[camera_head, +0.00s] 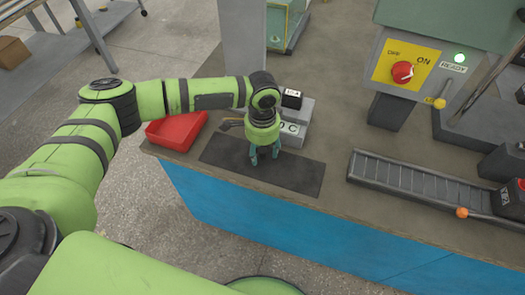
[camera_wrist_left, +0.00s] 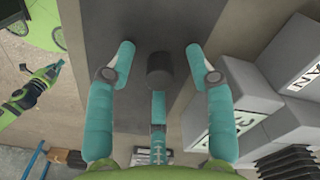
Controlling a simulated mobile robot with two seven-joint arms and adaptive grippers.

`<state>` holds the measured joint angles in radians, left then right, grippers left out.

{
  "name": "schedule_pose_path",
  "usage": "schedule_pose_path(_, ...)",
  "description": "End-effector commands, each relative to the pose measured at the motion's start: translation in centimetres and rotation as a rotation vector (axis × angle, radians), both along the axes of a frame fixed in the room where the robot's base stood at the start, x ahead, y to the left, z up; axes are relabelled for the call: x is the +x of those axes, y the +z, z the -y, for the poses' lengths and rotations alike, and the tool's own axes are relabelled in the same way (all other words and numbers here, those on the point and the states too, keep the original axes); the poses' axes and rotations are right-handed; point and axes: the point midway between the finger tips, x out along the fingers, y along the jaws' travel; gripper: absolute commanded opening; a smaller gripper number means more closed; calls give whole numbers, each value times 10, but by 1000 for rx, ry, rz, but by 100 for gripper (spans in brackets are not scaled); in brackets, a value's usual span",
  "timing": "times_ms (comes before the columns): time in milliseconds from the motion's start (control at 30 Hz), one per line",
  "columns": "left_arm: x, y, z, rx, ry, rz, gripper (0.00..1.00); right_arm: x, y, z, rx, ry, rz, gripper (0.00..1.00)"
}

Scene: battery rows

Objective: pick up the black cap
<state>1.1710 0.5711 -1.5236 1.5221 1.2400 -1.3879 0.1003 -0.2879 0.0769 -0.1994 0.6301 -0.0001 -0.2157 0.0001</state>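The black cap (camera_wrist_left: 160,70) shows in the left wrist view as a small dark cylinder on the dark mat (camera_head: 300,176). My left gripper (camera_head: 265,156) points down over this mat in the head view. In the left wrist view its teal fingers (camera_wrist_left: 160,58) are spread wide, with the cap in the gap between them. The fingers look apart from the cap on both sides. How high they are above the mat is hard to tell. In the head view I cannot make out the cap behind the gripper.
A red tray (camera_head: 172,131) stands left of the mat. Grey boxes (camera_head: 297,126) marked with letters stand close behind the gripper, also in the left wrist view (camera_wrist_left: 220,130). A roller track (camera_head: 425,186) and a machine with a red switch (camera_head: 402,72) are at right.

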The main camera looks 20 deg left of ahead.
Motion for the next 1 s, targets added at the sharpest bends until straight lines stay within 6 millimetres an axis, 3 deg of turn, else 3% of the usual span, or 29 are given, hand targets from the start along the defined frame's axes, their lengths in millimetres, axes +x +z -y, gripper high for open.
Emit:
schedule_pose_path(33,0,0,0,0,-1,0,38,-2,0,1,-1,0,-3,0)
schedule_pose_path(167,0,0,0,0,-1,0,12,-7,-1,2,-4,1,-12,0)
schedule_pose_path(400,0,0,0,-1,-1,1,11,-21,-1,4,-7,2,-35,0)
schedule_pose_path(667,0,6,1,-3,-1,1,11,-21,-2,4,-7,2,-35,0)
schedule_pose_path(933,1,45,1,-3,-2,5,11,-17,-4,4,-7,2,-29,0)
schedule_pose_path(1000,-3,51,20,-5,-8,2,11,-16,-6,4,-7,2,-27,0)
